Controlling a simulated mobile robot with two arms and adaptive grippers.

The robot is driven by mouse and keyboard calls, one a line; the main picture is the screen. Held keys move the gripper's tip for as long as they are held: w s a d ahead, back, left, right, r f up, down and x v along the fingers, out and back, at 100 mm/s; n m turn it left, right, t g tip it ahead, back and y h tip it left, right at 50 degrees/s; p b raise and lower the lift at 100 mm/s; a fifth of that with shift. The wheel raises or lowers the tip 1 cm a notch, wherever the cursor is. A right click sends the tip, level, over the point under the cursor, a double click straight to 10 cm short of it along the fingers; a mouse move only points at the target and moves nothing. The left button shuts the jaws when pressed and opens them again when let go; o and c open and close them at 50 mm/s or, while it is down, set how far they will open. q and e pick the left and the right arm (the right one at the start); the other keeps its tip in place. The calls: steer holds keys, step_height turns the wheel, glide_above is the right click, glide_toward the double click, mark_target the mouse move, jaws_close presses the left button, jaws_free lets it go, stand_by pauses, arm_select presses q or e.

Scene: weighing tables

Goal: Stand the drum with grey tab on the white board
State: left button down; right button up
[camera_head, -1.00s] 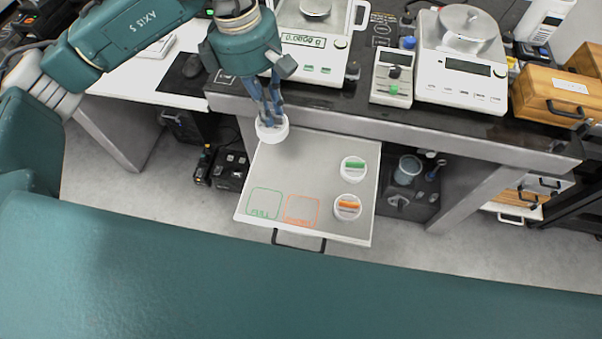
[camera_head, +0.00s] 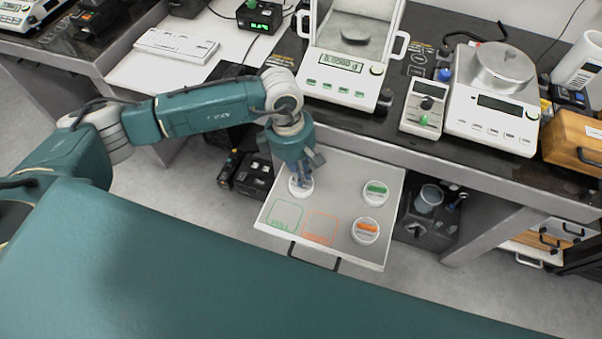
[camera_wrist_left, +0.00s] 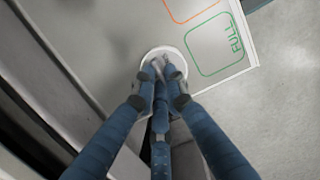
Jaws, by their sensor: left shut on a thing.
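A white round drum (camera_head: 297,191) is in my left gripper (camera_head: 303,177), over the left part of the pale pull-out board (camera_head: 345,165). In the left wrist view the fingers (camera_wrist_left: 163,72) close on a grey tab on top of the drum (camera_wrist_left: 165,50), which looks upright beside the green FULL outline (camera_wrist_left: 215,45). I cannot tell whether its base touches the board. Two similar drums stand on the board's right side, one with a green tab (camera_head: 375,188) and one with an orange tab (camera_head: 366,228). My right gripper is out of view.
Green (camera_head: 285,214) and orange (camera_head: 320,226) outlines mark the front of the board; both are empty. The dark bench edge (camera_head: 440,154) runs behind it, with a glass-sided balance (camera_head: 345,85) and another balance (camera_head: 490,103) above. A white desk with a flat white device (camera_head: 177,46) is at back left.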

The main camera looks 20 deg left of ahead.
arm_select(q)
steer(key=shift+f, duration=0.55)
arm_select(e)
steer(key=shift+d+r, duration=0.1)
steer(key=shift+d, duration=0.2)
arm_select(q)
steer(key=shift+f, duration=0.15)
steer(key=c, duration=1.8)
jaws_free()
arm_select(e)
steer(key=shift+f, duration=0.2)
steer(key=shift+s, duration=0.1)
